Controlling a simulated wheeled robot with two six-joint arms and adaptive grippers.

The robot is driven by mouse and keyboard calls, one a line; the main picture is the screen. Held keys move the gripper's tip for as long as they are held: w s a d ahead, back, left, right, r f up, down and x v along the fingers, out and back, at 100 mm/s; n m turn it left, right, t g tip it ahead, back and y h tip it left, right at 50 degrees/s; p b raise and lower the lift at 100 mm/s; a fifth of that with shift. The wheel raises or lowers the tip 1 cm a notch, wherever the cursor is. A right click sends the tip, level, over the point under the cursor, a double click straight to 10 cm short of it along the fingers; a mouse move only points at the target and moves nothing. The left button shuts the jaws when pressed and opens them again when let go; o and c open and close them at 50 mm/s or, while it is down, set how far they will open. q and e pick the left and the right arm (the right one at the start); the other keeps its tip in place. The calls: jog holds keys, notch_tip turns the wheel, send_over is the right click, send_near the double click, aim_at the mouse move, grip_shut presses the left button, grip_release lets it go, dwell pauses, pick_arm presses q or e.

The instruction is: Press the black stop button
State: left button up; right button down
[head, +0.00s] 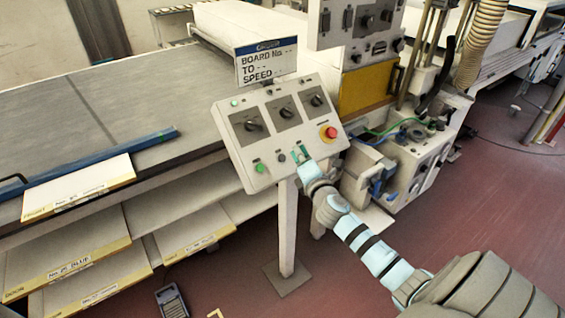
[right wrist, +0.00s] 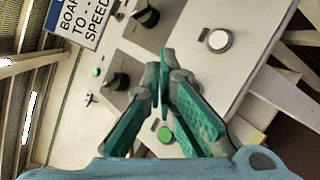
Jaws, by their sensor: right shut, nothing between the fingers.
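The tilted white control panel (head: 268,147) stands on a post in the middle of the head view. Its small black button (head: 281,157) lies on the lower edge, just right of a green button (head: 259,168). My right gripper (head: 300,154) is shut and empty, with its tips at the lower panel face, right of the black button. I cannot tell if they touch it. In the right wrist view the shut gripper (right wrist: 162,75) covers part of the panel. The green button (right wrist: 165,134) shows between its fingers; the black button seems hidden there. My left gripper is not in view.
A red mushroom button (head: 330,132) sits right of my gripper on the panel. Three black rotary knobs (head: 283,112) line the upper part, under a sign (head: 266,62). A conveyor table (head: 90,110) is at the left. Red floor (head: 420,215) lies open at the right.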

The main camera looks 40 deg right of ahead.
aim_at(282, 158)
jog(key=shift+w+f+b, duration=1.5)
jog(key=shift+w+f, duration=0.35)
jog(key=shift+f, duration=0.15)
jog(key=shift+w+f, duration=0.2)
jog(key=shift+w, duration=0.1)
jog(key=shift+w+f+b, duration=0.25)
jog(key=shift+b, duration=0.3)
dwell(0.3)
jog(key=shift+s+r, duration=0.1)
jog(key=shift+s+r+p, duration=0.2)
jog(key=shift+r+p, duration=0.15)
jog(key=shift+p, duration=0.25)
jog(key=shift+s+r, duration=0.1)
jog(key=shift+s, duration=0.15)
